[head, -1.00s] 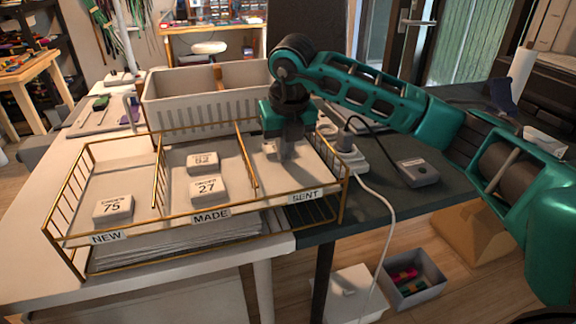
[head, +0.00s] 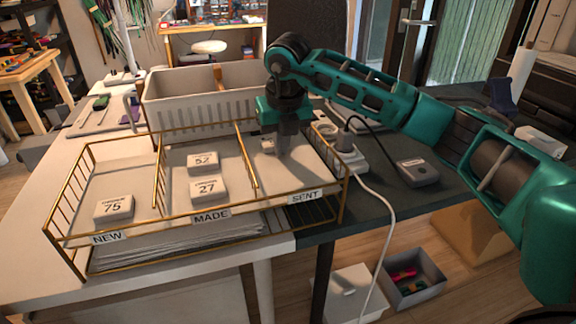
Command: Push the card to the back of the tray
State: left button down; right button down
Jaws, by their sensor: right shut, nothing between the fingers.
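The gold wire tray (head: 251,173) has three compartments labelled NEW, MADE and SENT. In the SENT compartment a pale card block (head: 267,146) lies toward the back, partly hidden by my right gripper (head: 283,154). The right gripper is shut, pointing down inside that compartment, with its fingertips at or just beside the card; I cannot tell if they touch. A card marked 75 (head: 114,207) lies at the front of NEW. In MADE, a card marked 27 (head: 208,188) lies in front of a card marked 52 (head: 203,162). My left gripper is not in view.
A white slatted bin (head: 195,105) stands right behind the tray. A power strip (head: 350,158) with a plugged-in cable and a small grey device (head: 418,172) sit to the right. Paper sheets (head: 180,243) lie on the tray's lower level. The front of SENT is clear.

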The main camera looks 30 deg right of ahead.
jog(key=shift+w+d, duration=0.2)
jog(key=shift+w, duration=0.55)
jog(key=shift+w+d+p, duration=0.15)
jog(key=shift+w+p, duration=0.05)
jog(key=shift+w, duration=0.4)
jog(key=shift+w+d+p, duration=0.15)
jog(key=shift+w, duration=0.4)
jog(key=shift+p+v, duration=0.6)
jog(key=shift+v, duration=0.25)
jog(key=shift+s+a+r+p, duration=0.15)
jog(key=shift+s+r+p, duration=0.5)
jog(key=shift+r, duration=0.2)
jog(key=shift+s+a+r+p, duration=0.15)
jog(key=shift+s+r+p, duration=0.5)
jog(key=shift+r, duration=0.2)
